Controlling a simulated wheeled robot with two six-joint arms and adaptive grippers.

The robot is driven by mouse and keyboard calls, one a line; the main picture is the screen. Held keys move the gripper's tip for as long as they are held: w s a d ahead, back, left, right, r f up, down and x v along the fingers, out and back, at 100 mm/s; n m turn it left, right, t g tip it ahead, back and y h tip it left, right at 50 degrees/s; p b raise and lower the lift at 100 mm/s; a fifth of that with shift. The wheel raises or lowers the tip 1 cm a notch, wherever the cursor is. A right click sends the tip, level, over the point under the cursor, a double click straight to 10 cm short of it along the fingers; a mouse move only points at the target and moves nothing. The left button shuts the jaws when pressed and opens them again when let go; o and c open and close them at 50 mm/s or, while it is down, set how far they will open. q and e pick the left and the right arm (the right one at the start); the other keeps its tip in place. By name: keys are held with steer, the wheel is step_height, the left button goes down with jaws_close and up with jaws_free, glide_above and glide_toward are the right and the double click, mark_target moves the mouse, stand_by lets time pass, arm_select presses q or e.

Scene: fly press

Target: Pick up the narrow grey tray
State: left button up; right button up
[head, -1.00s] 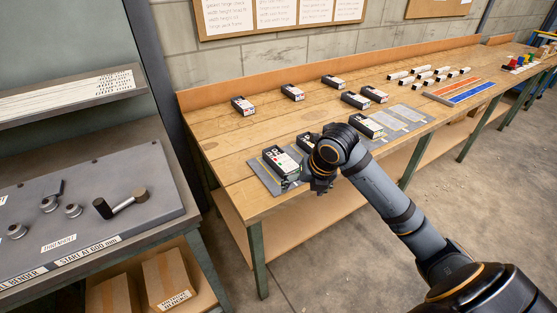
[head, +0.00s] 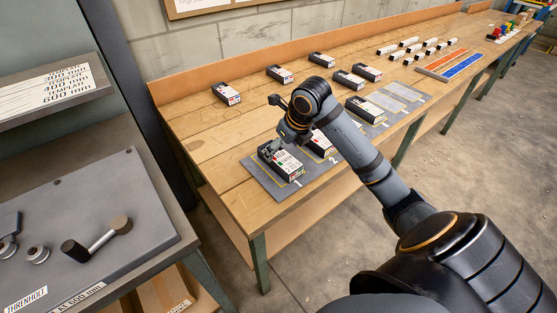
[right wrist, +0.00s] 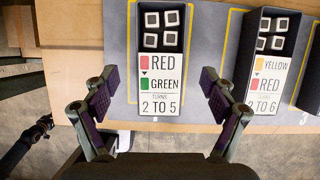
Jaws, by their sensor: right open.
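A narrow dark grey tray (head: 281,163) with a white label on its front part sits on the near left end of the grey mat in the head view. In the right wrist view, this tray (right wrist: 161,29) holds several small pale-faced blocks, and its label reads RED, GREEN, TURNS 2 TO 5. My right gripper (head: 273,123) is open and empty above the tray. Its fingertips (right wrist: 160,85) show to either side of the label, apart from it in the picture. I cannot tell the exact height of the fingers over the tray.
A similar tray (right wrist: 264,65) labelled YELLOW, RED stands to the right on the mat (head: 257,177). Several more dark trays stand farther back on the wooden bench (head: 205,130). A second bench with a grey plate (head: 125,190) and a bar handle is at the left.

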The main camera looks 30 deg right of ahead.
mark_target(280, 156)
steer(key=shift+f, duration=0.35)
steer(key=x, duration=0.4)
steer(key=shift+w+f, duration=0.1)
steer(key=shift+f, duration=0.1)
arm_select(q)
steer(key=shift+w, duration=1.15)
arm_select(e)
steer(key=c, duration=1.4)
arm_select(q)
steer(key=shift+r, duration=0.15)
arm_select(e)
steer(key=shift+o, duration=0.2)
steer(key=shift+r, duration=0.2)
